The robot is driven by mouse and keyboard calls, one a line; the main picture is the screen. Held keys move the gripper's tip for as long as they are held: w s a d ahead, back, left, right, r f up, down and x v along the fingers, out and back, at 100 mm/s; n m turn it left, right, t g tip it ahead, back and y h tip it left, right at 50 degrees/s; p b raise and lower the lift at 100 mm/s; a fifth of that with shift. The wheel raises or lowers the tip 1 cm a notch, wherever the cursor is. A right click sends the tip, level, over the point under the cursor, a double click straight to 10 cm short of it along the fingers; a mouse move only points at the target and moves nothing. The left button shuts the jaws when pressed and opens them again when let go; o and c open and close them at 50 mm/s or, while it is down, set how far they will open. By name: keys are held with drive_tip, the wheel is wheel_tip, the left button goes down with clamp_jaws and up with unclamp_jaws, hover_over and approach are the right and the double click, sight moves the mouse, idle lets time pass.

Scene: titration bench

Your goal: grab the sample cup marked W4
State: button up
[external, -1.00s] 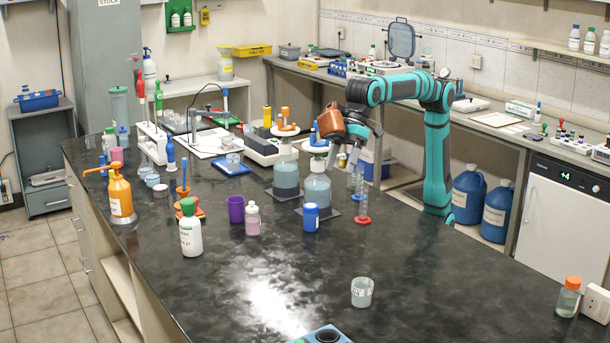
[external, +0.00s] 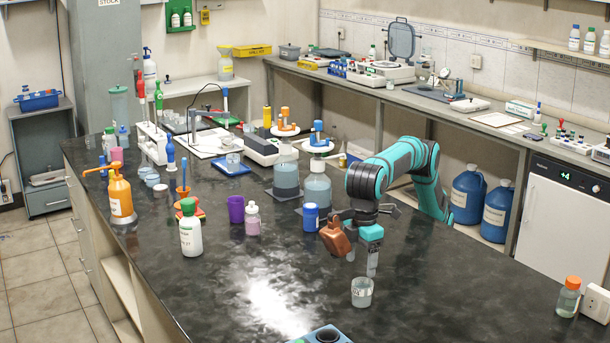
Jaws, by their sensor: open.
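A clear, pale sample cup (external: 361,293) stands upright on the dark bench top toward the front right. Its marking is too small to read, so I cannot tell whether it says W4. My gripper (external: 362,268) is open, its fingers pointing down just above and behind the cup's rim. I cannot tell whether a fingertip touches the rim. Other small pale cups (external: 152,180) stand at the left of the bench, their marks unreadable.
A blue device (external: 327,336) sits at the front edge. An orange-capped bottle (external: 568,297) is far right. The bench around the cup is clear.

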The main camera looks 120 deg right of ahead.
sight(362, 290)
drive_tip(key=shift+a+f, duration=0.2)
drive_tip(key=shift+f, duration=1.25)
drive_tip(key=shift+a+f, duration=0.25)
drive_tip(key=shift+f, duration=1.2)
drive_tip(key=shift+a+f, duration=0.2)
drive_tip(key=shift+f, duration=1.25)
